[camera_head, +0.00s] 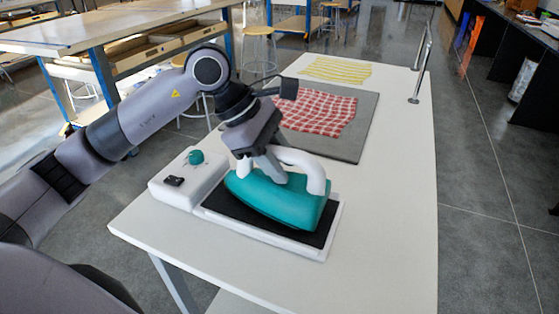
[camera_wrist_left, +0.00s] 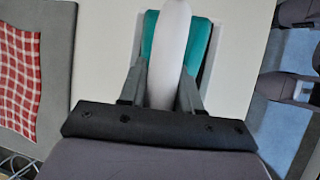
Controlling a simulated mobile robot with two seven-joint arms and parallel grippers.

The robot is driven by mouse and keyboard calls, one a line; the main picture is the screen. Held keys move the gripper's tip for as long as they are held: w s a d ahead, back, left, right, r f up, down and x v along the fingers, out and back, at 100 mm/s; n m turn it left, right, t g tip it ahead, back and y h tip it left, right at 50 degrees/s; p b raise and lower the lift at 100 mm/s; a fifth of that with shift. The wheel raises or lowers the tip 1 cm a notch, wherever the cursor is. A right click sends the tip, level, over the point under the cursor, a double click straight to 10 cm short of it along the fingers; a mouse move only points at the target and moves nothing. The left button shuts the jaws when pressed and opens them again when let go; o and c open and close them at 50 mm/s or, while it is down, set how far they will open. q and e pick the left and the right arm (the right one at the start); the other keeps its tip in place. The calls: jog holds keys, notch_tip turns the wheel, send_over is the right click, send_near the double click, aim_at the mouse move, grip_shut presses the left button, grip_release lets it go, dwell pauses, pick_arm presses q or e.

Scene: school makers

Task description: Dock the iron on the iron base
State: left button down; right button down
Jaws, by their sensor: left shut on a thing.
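The teal iron (camera_head: 278,203) with a white handle (camera_head: 303,160) is over the black pad of the white iron base (camera_head: 335,222) on the white table. It looks to rest on the pad or very close above it; I cannot tell which. My left gripper (camera_head: 270,172) is shut on the iron's handle from above. In the left wrist view the two fingers (camera_wrist_left: 160,88) stand on both sides of the white handle (camera_wrist_left: 173,45), with the teal body (camera_wrist_left: 203,45) below. The iron's underside is hidden. My right gripper is not in view.
The base's control block with a teal knob (camera_head: 196,157) is at its left end. Behind lies a grey mat (camera_head: 350,148) with a red checked cloth (camera_head: 318,110), then a yellow striped cloth (camera_head: 335,69). Metal posts (camera_head: 420,70) stand at the table's far right. The table's front right is clear.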

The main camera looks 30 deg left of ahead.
pick_arm(q)
jog(key=shift+f+b, duration=0.45)
jog(key=shift+b, duration=0.05)
dwell(0.3)
jog(key=c, duration=1.1)
grip_release()
jog(key=shift+f, duration=0.15)
jog(key=p+v, duration=0.4)
jog(key=v, duration=0.7)
jog(key=shift+a+p, duration=0.1)
jog(key=shift+p, duration=0.25)
jog(key=shift+s, duration=0.15)
